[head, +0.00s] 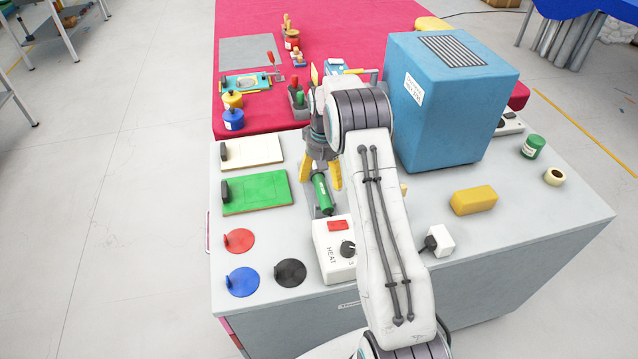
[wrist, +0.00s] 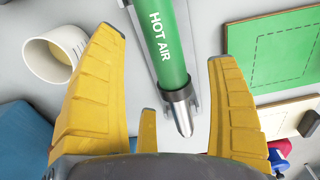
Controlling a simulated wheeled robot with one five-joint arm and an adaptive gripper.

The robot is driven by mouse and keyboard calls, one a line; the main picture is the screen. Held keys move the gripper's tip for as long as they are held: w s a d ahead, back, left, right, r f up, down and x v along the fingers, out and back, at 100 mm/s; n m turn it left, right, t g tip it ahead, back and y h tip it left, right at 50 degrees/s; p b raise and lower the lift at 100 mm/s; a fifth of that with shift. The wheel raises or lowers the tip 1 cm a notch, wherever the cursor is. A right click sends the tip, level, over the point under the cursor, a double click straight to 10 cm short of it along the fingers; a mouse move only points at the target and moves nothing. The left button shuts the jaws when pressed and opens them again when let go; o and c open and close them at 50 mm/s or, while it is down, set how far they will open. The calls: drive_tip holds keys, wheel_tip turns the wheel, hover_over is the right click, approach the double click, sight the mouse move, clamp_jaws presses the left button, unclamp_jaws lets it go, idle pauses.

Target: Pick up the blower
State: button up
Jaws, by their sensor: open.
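The blower is a green cylinder (wrist: 167,45) marked "HOT AIR" with a metal nozzle, seen in the wrist view between and beyond my fingers. It lies on a grey holder. In the head view the blower (head: 322,194) shows on the grey worktop just behind the white HEAT box, partly hidden by my arm. My gripper (head: 320,174) is over its far end with yellow fingers spread. In the wrist view my gripper (wrist: 165,75) is open, with fingers on both sides of the nozzle end and nothing clamped.
A white HEAT box (head: 335,262) stands in front of the blower. A green board (head: 258,192) lies to its left. A large blue box (head: 447,110) stands to the right of my arm. A white cup (wrist: 57,52) is near the left finger.

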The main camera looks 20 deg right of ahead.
drive_tip(key=shift+f+p, duration=0.75)
drive_tip(key=shift+f, duration=1.75)
drive_tip(key=shift+c, duration=0.5)
drive_tip(key=c, duration=1.1)
